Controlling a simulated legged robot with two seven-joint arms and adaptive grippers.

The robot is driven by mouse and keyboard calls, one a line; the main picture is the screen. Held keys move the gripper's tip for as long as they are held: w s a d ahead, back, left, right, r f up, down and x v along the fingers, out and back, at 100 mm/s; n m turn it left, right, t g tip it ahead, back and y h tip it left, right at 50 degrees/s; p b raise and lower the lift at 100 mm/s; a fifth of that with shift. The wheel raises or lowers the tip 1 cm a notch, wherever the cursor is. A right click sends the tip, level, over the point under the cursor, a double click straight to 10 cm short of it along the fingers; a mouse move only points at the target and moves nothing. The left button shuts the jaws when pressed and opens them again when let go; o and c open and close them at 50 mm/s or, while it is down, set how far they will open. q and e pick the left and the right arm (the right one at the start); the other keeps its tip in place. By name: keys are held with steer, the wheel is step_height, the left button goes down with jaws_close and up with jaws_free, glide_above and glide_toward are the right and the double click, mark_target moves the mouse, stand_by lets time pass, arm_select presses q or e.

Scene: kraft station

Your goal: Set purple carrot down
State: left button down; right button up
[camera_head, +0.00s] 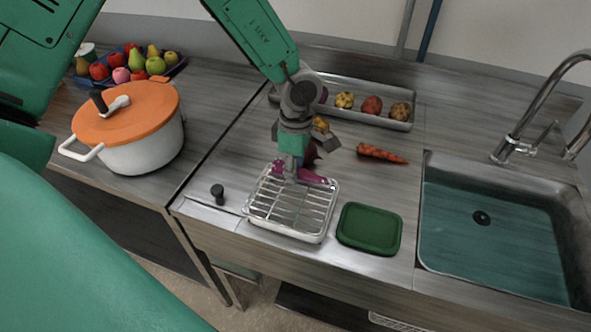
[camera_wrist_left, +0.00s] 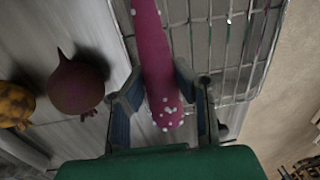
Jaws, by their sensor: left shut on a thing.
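The purple carrot (camera_head: 313,178) is at the far end of the wire rack on the white tray (camera_head: 292,207). My left gripper (camera_head: 291,172) points down at the rack and is shut on the carrot. In the left wrist view the carrot (camera_wrist_left: 155,55) lies between the two fingers (camera_wrist_left: 165,95), its white-spotted end towards the palm. The wire bars (camera_wrist_left: 225,45) run behind it. I cannot tell whether the carrot touches the bars. My right gripper is not in view.
A purple round vegetable (camera_wrist_left: 78,85) and a yellow one (camera_wrist_left: 14,105) lie beside the rack. An orange carrot (camera_head: 382,153), a green square dish (camera_head: 369,229) and a sink (camera_head: 490,225) are to the right. A lidded pot (camera_head: 140,150) stands left.

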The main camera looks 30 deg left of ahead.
arm_select(q)
steer(key=shift+s+a+f, duration=0.15)
steer(key=shift+f, duration=0.15)
steer(key=shift+s+d+f, duration=0.25)
steer(key=shift+f, duration=0.2)
steer(key=c, duration=1.3)
jaws_free()
steer(key=shift+c, duration=0.2)
steer(key=shift+w+f, duration=0.2)
steer(key=shift+w, duration=0.1)
steer(key=shift+r, duration=0.15)
steer(key=shift+r, duration=0.15)
step_height(320, 180, up, 13)
steer(key=w, duration=0.1)
steer(key=shift+w+a, duration=0.2)
steer(key=shift+a, duration=0.05)
